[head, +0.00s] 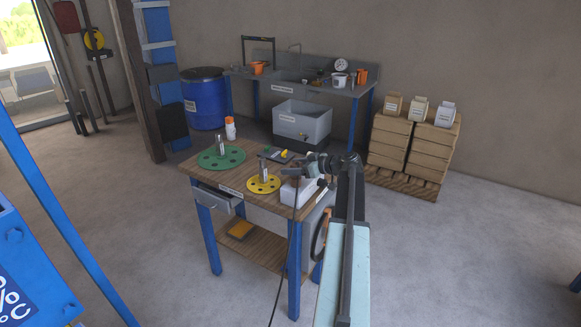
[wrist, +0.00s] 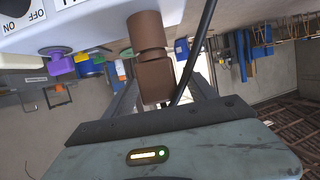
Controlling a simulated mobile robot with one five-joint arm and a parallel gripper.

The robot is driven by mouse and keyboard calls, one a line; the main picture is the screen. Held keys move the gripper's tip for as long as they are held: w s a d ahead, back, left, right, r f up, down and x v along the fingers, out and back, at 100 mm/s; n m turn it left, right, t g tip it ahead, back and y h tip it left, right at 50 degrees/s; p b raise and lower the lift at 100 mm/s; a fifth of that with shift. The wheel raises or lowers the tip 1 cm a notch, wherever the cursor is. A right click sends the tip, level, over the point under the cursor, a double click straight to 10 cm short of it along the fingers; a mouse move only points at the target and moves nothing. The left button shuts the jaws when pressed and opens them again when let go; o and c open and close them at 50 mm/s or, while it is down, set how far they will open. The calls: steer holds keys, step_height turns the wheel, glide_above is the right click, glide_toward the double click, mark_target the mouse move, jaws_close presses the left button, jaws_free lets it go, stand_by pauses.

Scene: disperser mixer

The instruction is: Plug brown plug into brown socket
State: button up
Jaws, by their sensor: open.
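A white box with an ON/OFF switch (wrist: 95,22) fills the top of the wrist view; it also shows on the workbench in the head view (head: 298,190). A brown cylinder (wrist: 146,30) stands out from the box, appearing to be the brown socket. A darker brown block, appearing to be the brown plug (wrist: 154,78), lines up with it and appears to meet it; I cannot tell how deep it sits. My gripper (wrist: 165,100) is open, its two dark fingers apart on either side of the brown block. In the head view my gripper (head: 312,166) is small beside the box.
A purple connector (wrist: 60,63) sits on the box's edge. A black cable (wrist: 200,50) passes close to the fingers. On the workbench (head: 232,183) are a green disc (head: 208,161), a yellow disc (head: 256,187) and a white-orange bottle (head: 230,130). Floor to the right is clear.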

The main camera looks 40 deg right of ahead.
steer(key=p+v, duration=0.2)
steer(key=v, duration=0.4)
steer(key=shift+s+r, duration=0.1)
steer(key=shift+r, duration=0.1)
steer(key=shift+f, duration=0.1)
steer(key=shift+s, duration=0.1)
stand_by(0.4)
